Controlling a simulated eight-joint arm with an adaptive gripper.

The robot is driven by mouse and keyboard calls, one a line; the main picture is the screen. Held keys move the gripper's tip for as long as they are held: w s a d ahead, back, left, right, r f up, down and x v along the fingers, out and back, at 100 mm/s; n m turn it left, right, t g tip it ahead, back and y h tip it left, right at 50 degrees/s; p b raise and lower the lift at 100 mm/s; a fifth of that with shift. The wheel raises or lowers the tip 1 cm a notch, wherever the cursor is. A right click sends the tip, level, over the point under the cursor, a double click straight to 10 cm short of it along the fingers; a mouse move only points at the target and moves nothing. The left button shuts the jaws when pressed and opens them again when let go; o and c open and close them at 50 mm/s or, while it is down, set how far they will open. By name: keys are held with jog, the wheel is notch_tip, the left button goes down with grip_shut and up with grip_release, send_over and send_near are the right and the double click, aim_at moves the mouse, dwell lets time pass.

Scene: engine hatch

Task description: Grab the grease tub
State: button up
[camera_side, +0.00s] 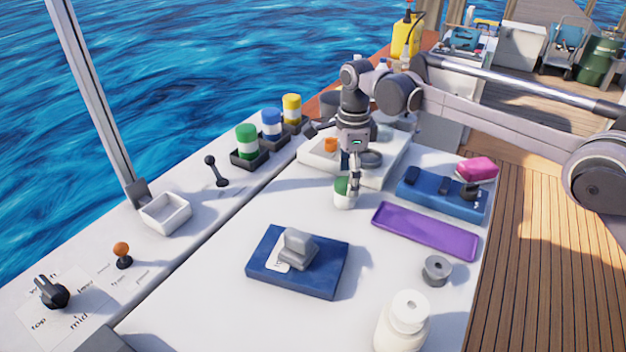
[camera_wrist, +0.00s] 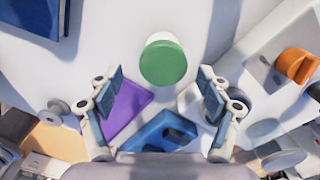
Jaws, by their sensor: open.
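A small white tub with a green lid (camera_side: 342,197), which I take for the grease tub, stands upright on the white worktop. My gripper (camera_side: 354,182) points down right at it, with a finger close to the lid's right side. In the wrist view the round green lid (camera_wrist: 163,62) lies centred between the two spread fingers of my gripper (camera_wrist: 161,76), a little beyond their tips. The fingers are apart with a gap on both sides of the lid. The side view does not show clearly whether a finger touches the tub. The far finger is hidden there.
A white tray with an orange knob (camera_side: 330,145) and a dark round part (camera_side: 370,160) stands behind. A purple tray (camera_side: 425,231) and blue block (camera_side: 445,198) lie right, a navy plate (camera_side: 262,262) in front. Green, blue and yellow-capped containers (camera_side: 247,147) line the ledge. Worktop left of the tub is clear.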

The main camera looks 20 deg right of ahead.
aim_at(346, 183)
jog(key=shift+w+a+f, duration=0.1)
jog(key=shift+f, duration=1.15)
jog(key=shift+w+f, duration=0.1)
jog(key=shift+f, duration=1.15)
jog(key=c, duration=1.4)
